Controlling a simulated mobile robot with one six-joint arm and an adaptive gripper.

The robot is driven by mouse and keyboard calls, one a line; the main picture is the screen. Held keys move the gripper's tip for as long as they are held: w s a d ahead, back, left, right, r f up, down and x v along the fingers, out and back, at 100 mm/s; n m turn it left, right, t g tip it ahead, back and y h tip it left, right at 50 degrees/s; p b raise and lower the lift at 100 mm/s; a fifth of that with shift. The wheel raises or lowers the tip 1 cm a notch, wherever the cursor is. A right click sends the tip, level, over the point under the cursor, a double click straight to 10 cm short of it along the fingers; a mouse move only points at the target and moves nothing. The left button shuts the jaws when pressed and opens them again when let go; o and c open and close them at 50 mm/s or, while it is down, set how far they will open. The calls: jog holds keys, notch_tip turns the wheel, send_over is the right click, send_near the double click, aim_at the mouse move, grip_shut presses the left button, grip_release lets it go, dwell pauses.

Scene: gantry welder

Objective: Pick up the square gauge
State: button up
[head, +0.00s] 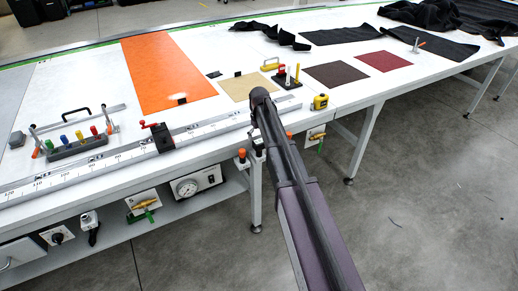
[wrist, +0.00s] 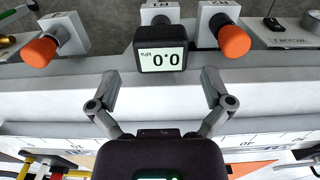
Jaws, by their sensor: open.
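The square gauge (wrist: 160,57) is a small black box with a pale screen reading 0.0 kPa, upside down in the wrist view. It sits at the table's front edge between two orange knobs, the left knob (wrist: 40,52) and the right knob (wrist: 234,41). My gripper (wrist: 159,82) is open and empty. Its two fingers are spread to the left and right, just short of the gauge in the picture; I see no contact. In the head view my arm covers most of the area around the gauge, and my fingers cannot be made out.
A round dial gauge (head: 187,188) is on a panel under the table. A long steel ruler (head: 100,165) runs along the front of the white table. A yellow tape measure (head: 320,102) lies right of my arm. An orange sheet (head: 165,70) lies further back.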

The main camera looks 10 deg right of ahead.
aim_at(259, 141)
jog(key=shift+f, duration=0.15)
dwell(0.3)
jog(key=shift+s+f+b, duration=0.15)
jog(key=shift+f+b, duration=2.4)
jog(key=shift+b, duration=0.1)
jog(key=shift+a, duration=0.1)
jog(key=c, duration=1.1)
jog(key=shift+r, duration=0.2)
notch_tip(259, 141, up, 4)
jog(key=p, duration=0.4)
jog(key=shift+f, duration=0.25)
jog(key=s, duration=1)
jog(key=s+r+p, duration=0.1)
jog(key=s, duration=0.5)
jog(key=shift+a+r, duration=0.1)
jog(key=shift+a, duration=0.25)
